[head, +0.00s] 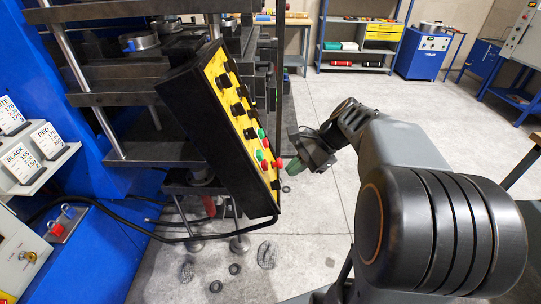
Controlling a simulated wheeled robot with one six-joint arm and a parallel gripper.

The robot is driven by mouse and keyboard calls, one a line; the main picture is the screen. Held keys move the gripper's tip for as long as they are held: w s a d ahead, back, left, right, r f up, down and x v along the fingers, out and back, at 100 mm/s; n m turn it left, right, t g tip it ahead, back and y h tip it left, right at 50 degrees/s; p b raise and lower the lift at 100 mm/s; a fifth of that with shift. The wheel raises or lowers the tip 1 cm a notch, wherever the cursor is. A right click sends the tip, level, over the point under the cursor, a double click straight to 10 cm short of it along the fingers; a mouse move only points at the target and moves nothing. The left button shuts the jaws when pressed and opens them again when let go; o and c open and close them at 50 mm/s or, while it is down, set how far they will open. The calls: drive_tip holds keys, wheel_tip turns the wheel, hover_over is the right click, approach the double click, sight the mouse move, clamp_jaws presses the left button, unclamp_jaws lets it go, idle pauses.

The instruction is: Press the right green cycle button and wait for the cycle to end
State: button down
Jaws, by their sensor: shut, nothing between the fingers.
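A tilted black control box with a yellow face (226,97) stands in the middle of the head view, attached to the press. Its lower part carries green buttons (260,155) and red buttons (265,143), with a larger red one (279,163) at the right edge. The face is seen at a steep angle, so which green button is the right one is hard to tell. My gripper (292,172) is shut and empty, with greenish fingertips just right of the lower buttons. I cannot tell whether the fingertips touch any button.
The press frame (150,98) with metal shelves stands behind the box at left. A black cable (150,236) hangs below it. Dark round pieces (266,254) lie on the floor. A shelf (350,45) and a blue cabinet (423,55) stand at the back. The grey floor at right is mostly clear.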

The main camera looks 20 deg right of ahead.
sight(262, 155)
drive_tip(key=w+d+r+m+t+y, duration=0.3)
drive_tip(key=w+d+m+y, duration=0.1)
drive_tip(key=d, duration=0.5)
drive_tip(key=m+y, duration=0.1)
drive_tip(key=m, duration=0.1)
drive_tip(key=shift+w+r+m+b, duration=0.3)
drive_tip(key=shift+m, duration=0.1)
drive_tip(key=shift+a, duration=0.1)
drive_tip(key=x, duration=1.4)
drive_tip(key=shift+r+p, duration=0.15)
drive_tip(key=shift+p, duration=0.15)
